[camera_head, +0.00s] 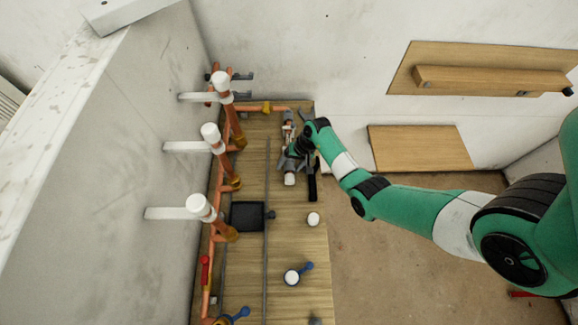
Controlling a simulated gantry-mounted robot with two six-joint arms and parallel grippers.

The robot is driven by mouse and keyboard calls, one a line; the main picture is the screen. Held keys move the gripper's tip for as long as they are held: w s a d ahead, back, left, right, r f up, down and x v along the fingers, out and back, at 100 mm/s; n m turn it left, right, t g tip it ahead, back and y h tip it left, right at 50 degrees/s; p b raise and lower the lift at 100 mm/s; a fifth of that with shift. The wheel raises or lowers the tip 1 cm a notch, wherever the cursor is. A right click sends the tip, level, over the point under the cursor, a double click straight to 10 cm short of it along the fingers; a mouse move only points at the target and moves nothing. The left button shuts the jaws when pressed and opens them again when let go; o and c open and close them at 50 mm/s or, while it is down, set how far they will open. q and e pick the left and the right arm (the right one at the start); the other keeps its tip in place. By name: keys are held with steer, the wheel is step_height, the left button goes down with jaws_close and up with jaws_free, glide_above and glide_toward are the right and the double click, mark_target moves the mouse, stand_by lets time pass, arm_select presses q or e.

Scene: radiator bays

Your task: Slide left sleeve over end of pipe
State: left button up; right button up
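Copper pipes stand up along the wall on the left, each with a white sleeve or cap at its top: a far one (222,81), a middle one (211,133) and a near one (198,206). I cannot tell which one is the left sleeve. A small white cylinder (290,179) lies by my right gripper (288,160), at the far end of the wooden board. The gripper is small and dark here; I cannot tell whether it is open or touches the cylinder. My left gripper is out of view.
The wooden board (295,240) carries another white cylinder (313,219), a blue-handled item with a white top (292,277), a black tray (247,215) and a long thin rod. White brackets (187,147) stick out from the wall. Bare floor (375,270) lies right of the board.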

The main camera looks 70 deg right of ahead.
steer(key=c, duration=1)
steer(key=shift+o, duration=0.2)
steer(key=shift+w+d+f+b, duration=0.15)
steer(key=shift+d+b, duration=0.2)
steer(key=shift+b, duration=0.1)
steer(key=shift+w+d+b, duration=0.3)
steer(key=shift+d+b, duration=0.35)
steer(key=shift+d, duration=0.1)
steer(key=o, duration=1.2)
steer(key=shift+c, duration=0.2)
steer(key=p+v, duration=0.7)
steer(key=p, duration=0.1)
